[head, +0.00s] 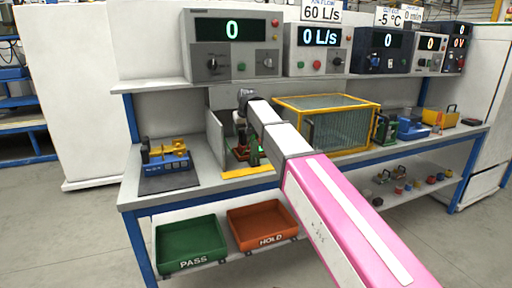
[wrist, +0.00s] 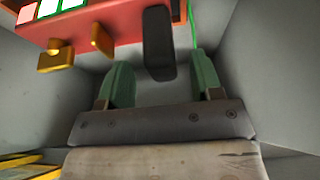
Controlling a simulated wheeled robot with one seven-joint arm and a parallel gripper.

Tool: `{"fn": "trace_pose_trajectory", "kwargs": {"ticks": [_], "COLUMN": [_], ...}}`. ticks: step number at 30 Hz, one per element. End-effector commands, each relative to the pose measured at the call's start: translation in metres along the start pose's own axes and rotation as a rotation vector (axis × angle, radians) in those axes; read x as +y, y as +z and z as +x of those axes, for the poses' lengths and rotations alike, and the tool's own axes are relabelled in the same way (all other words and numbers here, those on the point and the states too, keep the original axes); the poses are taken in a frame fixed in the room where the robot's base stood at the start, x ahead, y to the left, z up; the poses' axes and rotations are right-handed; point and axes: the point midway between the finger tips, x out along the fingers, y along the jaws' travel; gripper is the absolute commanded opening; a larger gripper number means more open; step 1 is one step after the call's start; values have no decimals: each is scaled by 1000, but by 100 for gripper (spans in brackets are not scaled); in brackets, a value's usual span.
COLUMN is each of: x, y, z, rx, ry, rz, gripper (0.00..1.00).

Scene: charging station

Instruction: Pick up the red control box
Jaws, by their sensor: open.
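The red control box (wrist: 110,27) fills the top of the wrist view. It has yellow fittings, green and white panels on its left part and a black part (wrist: 159,45) sticking out toward me. My gripper (wrist: 161,68) is open, with its two green fingers pointing at the box. The black part lies between the fingertips, and I see no grip on it. In the head view my wrist is in a grey-walled bay with a yellow front edge (head: 248,172); the box is mostly hidden there behind my arm.
Grey walls (wrist: 277,65) stand close on both sides of my gripper. A yellow-framed glass case (head: 340,128) is right of the bay. A blue and yellow device (head: 168,158) stands left. Green (head: 191,243) and orange (head: 262,222) trays sit on the lower shelf.

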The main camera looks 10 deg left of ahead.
Motion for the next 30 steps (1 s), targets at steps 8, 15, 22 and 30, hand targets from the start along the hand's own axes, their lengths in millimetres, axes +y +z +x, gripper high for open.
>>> {"fn": "trace_pose_trajectory", "kwargs": {"ticks": [8, 15, 22, 30], "x": [-2, -2, -2, -2], "y": [-2, -2, -2, -3], "z": [33, 34, 33, 32], "rx": [0, 1, 1, 1], "ry": [0, 0, 1, 1], "rz": [0, 0, 0, 0], "gripper": [60, 50, 0, 0]}}
